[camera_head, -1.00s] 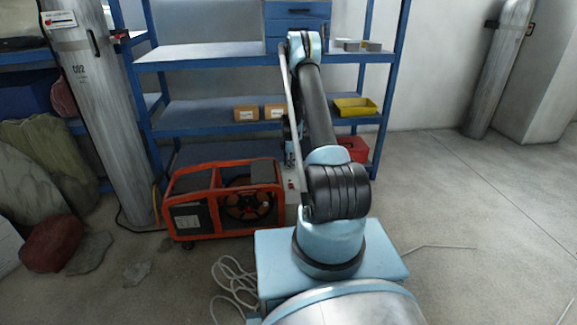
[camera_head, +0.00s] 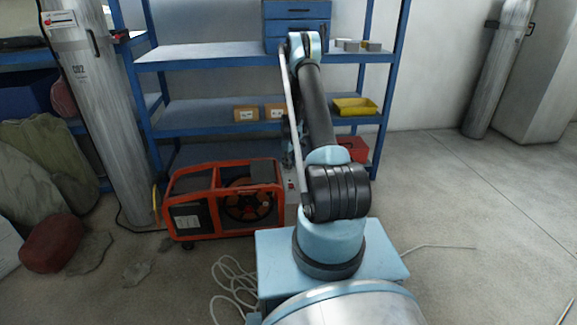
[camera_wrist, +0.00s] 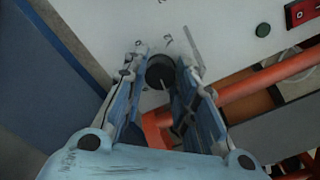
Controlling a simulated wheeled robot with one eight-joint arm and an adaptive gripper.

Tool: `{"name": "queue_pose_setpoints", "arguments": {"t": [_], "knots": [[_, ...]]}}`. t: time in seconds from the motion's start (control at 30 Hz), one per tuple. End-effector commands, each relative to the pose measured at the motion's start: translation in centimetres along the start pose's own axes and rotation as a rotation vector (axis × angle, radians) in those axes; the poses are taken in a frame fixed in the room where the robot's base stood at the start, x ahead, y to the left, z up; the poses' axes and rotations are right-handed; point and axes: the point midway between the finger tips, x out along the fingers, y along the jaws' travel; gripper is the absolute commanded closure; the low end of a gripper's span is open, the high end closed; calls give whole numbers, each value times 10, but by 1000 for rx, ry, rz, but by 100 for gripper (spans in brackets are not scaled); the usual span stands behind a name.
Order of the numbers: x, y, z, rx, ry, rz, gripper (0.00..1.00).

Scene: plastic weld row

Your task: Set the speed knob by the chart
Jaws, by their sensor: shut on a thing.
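The black round speed knob (camera_wrist: 160,72) sits on a pale panel (camera_wrist: 225,55) in the wrist view. Small marks stand on the panel around the knob, too small to read. A pale pointer line shows on the knob's face. My gripper (camera_wrist: 162,64) has one finger on each side of the knob and is shut on it. In the head view my arm hides the gripper and the knob. I cannot make out a speed chart in either view.
A black round button (camera_wrist: 263,29) and a red switch (camera_wrist: 303,12) are on the panel to the right. An orange-framed machine (camera_head: 221,170) stands at the floor beside blue shelves (camera_head: 205,56). A grey cylinder (camera_head: 100,120) stands left.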

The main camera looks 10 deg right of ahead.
Motion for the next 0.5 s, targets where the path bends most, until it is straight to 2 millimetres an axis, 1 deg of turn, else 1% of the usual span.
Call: {"name": "queue_pose_setpoints", "arguments": {"t": [0.5], "knots": [[0,1,-2,489,4,2,98]]}}
